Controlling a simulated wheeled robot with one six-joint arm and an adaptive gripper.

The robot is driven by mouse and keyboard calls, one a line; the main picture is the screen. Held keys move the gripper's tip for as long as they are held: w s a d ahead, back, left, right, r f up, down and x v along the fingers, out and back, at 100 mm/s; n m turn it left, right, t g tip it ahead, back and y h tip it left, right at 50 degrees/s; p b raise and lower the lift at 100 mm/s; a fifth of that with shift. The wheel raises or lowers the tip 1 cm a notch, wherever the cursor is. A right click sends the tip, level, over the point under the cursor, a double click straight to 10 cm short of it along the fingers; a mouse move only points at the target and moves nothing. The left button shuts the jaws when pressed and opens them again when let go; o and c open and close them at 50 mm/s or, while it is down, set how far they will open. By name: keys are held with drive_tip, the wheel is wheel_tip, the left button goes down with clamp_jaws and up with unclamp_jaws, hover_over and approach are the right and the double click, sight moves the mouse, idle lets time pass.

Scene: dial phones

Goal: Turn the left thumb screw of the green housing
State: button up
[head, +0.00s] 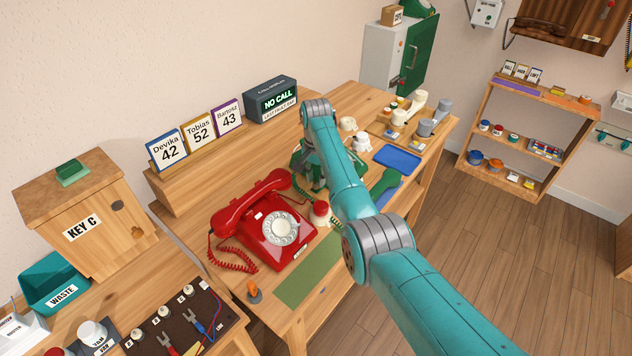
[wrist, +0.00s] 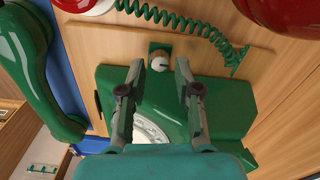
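The green housing (wrist: 225,108) fills the middle of the wrist view, with part of its white dial (wrist: 150,130) showing between my fingers. My gripper (wrist: 159,68) is open, with one fingertip on each side of that screw head and visible gaps to both. In the head view the green housing (head: 300,160) is mostly hidden behind my arm.
A green coiled cord (wrist: 195,28) runs just beyond the screw. The green handset (wrist: 28,70) lies at the left on a blue mat. A red phone (head: 268,230) stands close to the housing in the head view. A blue tray (head: 398,157) lies right of my arm.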

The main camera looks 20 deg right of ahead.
sight(316, 184)
wheel_tip(316, 184, up, 10)
idle(0.4)
drive_tip(key=shift+f, duration=0.1)
